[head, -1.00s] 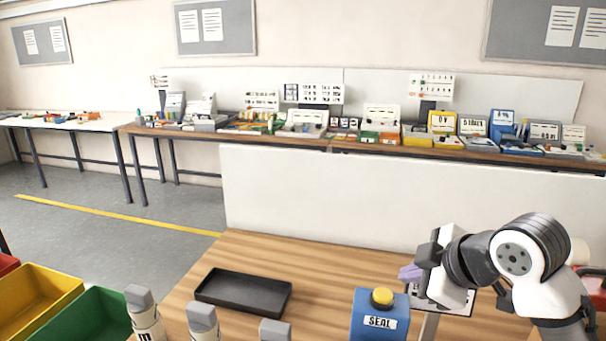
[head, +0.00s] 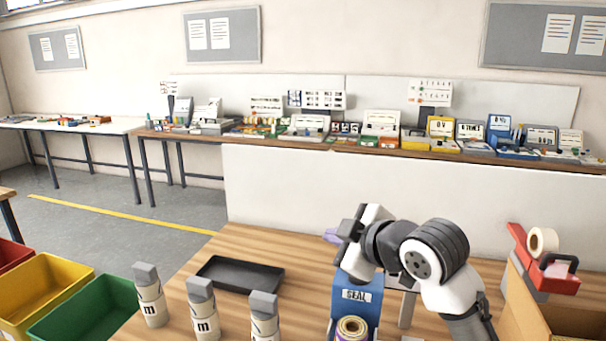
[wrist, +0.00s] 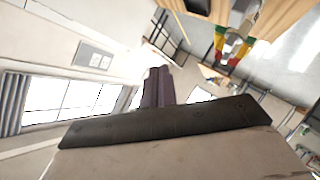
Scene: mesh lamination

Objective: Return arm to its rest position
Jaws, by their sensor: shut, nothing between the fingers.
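My arm is folded above the right part of the wooden table (head: 225,250) in the head view. My gripper (head: 332,236) points left, behind and above the blue SEAL box (head: 345,287), with only its pale purple fingertips showing past the wrist. In the wrist view the two dark purple fingers (wrist: 158,88) are together with nothing between them. The gripper appears clear of the table. My arm hides the top of the SEAL box.
A black tray (head: 240,290) lies on the table. Several grey-capped bottles (head: 203,312) stand at the front. A tape roll (head: 352,328) is before the SEAL box. A red tape dispenser (head: 528,262) and a cardboard box (head: 515,300) are at the right. Coloured bins (head: 85,312) are at the left.

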